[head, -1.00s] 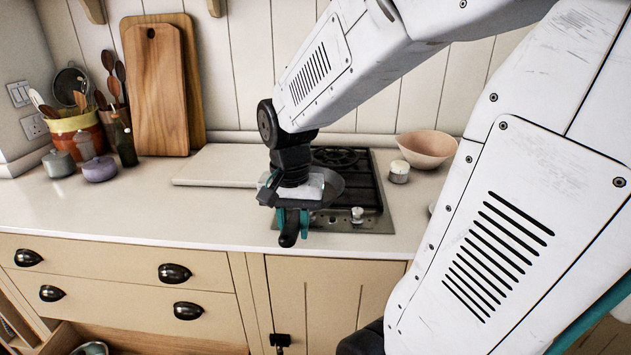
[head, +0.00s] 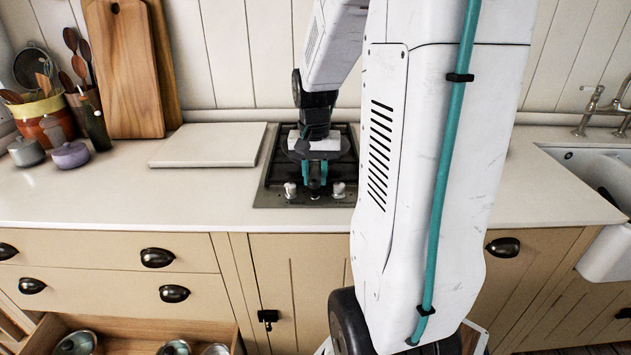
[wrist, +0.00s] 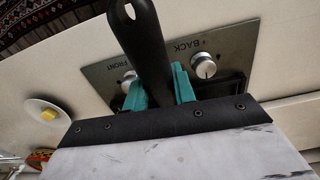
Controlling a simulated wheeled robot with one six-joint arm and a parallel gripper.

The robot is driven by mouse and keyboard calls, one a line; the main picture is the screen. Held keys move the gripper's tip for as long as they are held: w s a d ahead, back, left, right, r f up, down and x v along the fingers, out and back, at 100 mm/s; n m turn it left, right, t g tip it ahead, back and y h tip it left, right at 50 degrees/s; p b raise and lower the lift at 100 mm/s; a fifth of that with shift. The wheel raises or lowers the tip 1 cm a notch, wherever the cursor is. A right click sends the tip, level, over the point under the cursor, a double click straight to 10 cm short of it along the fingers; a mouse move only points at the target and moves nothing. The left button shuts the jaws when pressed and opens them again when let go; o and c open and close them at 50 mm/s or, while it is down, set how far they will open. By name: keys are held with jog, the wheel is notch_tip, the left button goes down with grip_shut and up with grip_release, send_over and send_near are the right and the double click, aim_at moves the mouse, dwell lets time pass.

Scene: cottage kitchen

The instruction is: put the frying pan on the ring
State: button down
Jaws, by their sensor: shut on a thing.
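The frying pan shows in the wrist view by its black handle (wrist: 145,40), which has a hole at its end. My gripper (wrist: 158,88) has its teal fingers on both sides of the handle and is shut on it. In the head view my gripper (head: 315,176) is over the front middle of the hob (head: 270,186), between its two knobs. The pan's body is mostly hidden behind my wrist, so I cannot tell whether it touches the hob. The rings are hidden beneath the pan and wrist.
A pale board (head: 208,145) lies left of the hob. Pots (head: 70,155) and wooden chopping boards (head: 125,70) stand farther left. A sink (head: 585,175) is at the right. A white dish with a yellow block (wrist: 47,113) shows in the wrist view. An open drawer (head: 125,335) is below.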

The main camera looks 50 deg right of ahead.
notch_tip(320, 180, down, 2)
jog(key=shift+f, duration=0.1)
jog(key=c, duration=1.1)
grip_release()
jog(key=shift+c, duration=0.2)
notch_tip(320, 180, up, 11)
jog(key=shift+w+r, duration=0.1)
jog(key=shift+r, duration=0.1)
jog(key=shift+a+r, duration=0.2)
jog(key=shift+r, duration=0.1)
jog(key=s+a+r+n, duration=0.1)
jog(key=s+a+n, duration=0.15)
jog(key=a, duration=0.45)
jog(key=s+a+r+n, duration=0.1)
jog(key=s+a+n, duration=0.15)
jog(key=a, duration=0.45)
jog(key=s+a+f+n+t, duration=0.1)
jog(key=s+a+f+n, duration=0.1)
jog(key=s+a+n, duration=0.3)
jog(key=s+a, duration=0.4)
jog(key=shift+a+n, duration=0.25)
jog(key=shift+n, duration=0.05)
